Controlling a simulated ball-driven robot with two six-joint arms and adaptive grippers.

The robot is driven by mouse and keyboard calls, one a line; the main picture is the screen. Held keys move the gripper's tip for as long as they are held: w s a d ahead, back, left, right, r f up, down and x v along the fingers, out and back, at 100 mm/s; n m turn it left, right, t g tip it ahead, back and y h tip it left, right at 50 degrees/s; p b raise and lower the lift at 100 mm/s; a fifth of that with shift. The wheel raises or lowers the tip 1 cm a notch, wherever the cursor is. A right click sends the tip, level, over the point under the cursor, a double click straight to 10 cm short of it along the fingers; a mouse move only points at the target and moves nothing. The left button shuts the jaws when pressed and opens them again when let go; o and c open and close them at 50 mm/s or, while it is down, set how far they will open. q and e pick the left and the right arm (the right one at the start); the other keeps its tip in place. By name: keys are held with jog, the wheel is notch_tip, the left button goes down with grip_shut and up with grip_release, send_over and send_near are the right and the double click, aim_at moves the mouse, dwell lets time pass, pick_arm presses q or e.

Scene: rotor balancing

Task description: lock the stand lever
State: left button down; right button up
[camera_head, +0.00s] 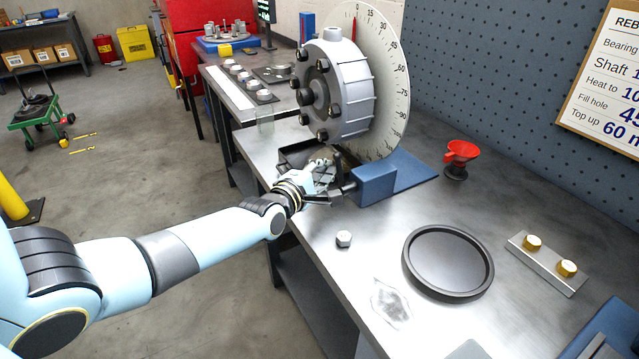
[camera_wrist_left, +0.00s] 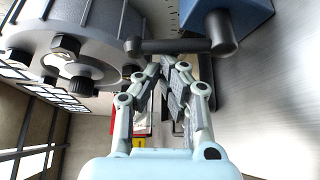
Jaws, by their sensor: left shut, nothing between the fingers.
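The stand lever is a dark bar with a rounded end (camera_wrist_left: 175,46), joined to a blue block (camera_wrist_left: 245,12) in the left wrist view. In the head view the lever (camera_head: 346,188) sticks out from the left side of the blue block (camera_head: 374,184). The rotor (camera_head: 340,88), a grey drum with black bolts, stands above, in front of a graduated dial (camera_head: 388,75). My left gripper (camera_head: 326,178) is shut and empty beside the lever; in the wrist view its fingertips (camera_wrist_left: 168,66) are just below the bar. Contact cannot be told. My right gripper is out of view.
A pegboard wall (camera_head: 490,70) closes off the back. The bench between block and dish is clear.

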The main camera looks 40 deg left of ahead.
pick_arm(q)
jog(key=shift+s+d+r+m+t, duration=0.25)
jog(key=shift+d+r+m+t, duration=0.2)
jog(key=shift+d+m, duration=0.25)
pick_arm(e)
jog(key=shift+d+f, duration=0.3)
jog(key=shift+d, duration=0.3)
pick_arm(q)
jog(key=shift+s+d+f+y, duration=0.1)
jog(key=shift+y, duration=0.2)
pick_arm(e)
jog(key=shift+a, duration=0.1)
